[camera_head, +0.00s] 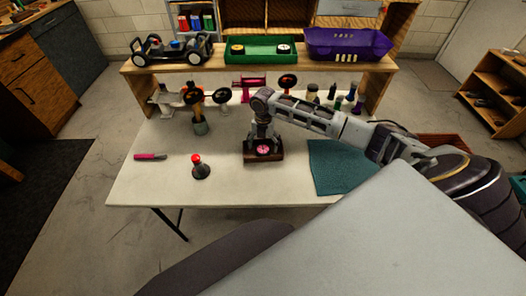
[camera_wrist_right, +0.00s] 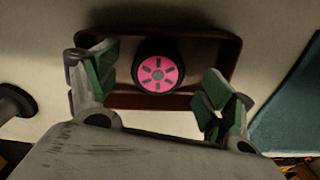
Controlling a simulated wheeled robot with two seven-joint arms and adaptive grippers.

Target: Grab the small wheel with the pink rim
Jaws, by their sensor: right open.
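The small wheel with the pink rim (camera_wrist_right: 157,74) has a dark tyre and lies flat, rim up, in a shallow brown tray (camera_wrist_right: 222,42). In the head view the wheel (camera_head: 263,150) sits in the tray (camera_head: 250,158) near the middle of the table. My right gripper (camera_wrist_right: 160,95) is open above the tray, with one green-padded finger on each side of the wheel, apart from it. In the head view the right gripper (camera_head: 263,134) points down over the tray. My left gripper is not in view.
A red-topped dark bottle (camera_head: 200,168) and a pink-handled tool (camera_head: 150,157) lie left of the tray on the white table (camera_head: 225,190). A teal cloth (camera_head: 335,168) is at right. A raised shelf behind holds a car chassis (camera_head: 170,50), a green tray (camera_head: 262,58) and a purple bin (camera_head: 347,46).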

